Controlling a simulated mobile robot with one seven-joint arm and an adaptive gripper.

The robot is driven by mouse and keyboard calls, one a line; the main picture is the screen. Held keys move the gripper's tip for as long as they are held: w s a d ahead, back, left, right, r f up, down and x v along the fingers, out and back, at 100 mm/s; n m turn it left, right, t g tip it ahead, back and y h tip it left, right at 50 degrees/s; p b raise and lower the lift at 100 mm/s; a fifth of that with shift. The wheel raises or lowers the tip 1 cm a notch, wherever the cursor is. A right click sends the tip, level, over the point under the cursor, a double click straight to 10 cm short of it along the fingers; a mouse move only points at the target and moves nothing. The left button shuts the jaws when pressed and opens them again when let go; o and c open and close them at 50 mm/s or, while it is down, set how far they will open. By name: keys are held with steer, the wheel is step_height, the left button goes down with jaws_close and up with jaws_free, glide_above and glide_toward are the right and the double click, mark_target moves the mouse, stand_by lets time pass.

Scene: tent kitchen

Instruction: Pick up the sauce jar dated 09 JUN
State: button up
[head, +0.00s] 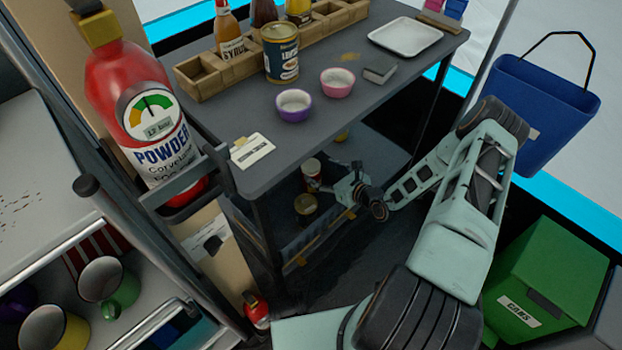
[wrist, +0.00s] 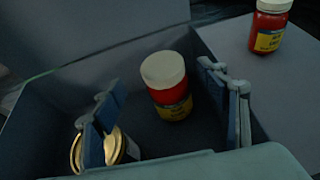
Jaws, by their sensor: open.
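A red sauce jar with a white lid and a yellow label (wrist: 167,100) stands upright between my open gripper's (wrist: 162,82) fingers in the wrist view, beyond them and apparently untouched. A similar jar (wrist: 270,28) stands at the upper right, outside the fingers. A gold-lidded jar or can (wrist: 78,152) is partly hidden behind the left finger. In the head view, my gripper (head: 343,188) reaches into the cart's lower shelf, beside a red, white-lidded jar (head: 312,170) and a gold-lidded one (head: 305,206). The dates on the labels are not readable.
The cart's top shelf (head: 225,120) overhangs the lower one; bowls (head: 294,105), a can (head: 281,55) and a white tray (head: 405,38) are on it. A fire extinguisher (head: 125,85) stands left. A blue bin (head: 540,100) and green bin (head: 545,280) are right.

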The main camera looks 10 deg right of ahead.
mark_target(309, 163)
steer(key=b+x, duration=0.3)
steer(key=x, duration=0.4)
steer(key=shift+w+d, duration=0.1)
steer(key=shift+w, duration=0.1)
steer(key=shift+r, duration=0.1)
steer(key=shift+c, duration=0.2)
jaws_close()
steer(key=shift+r, duration=0.1)
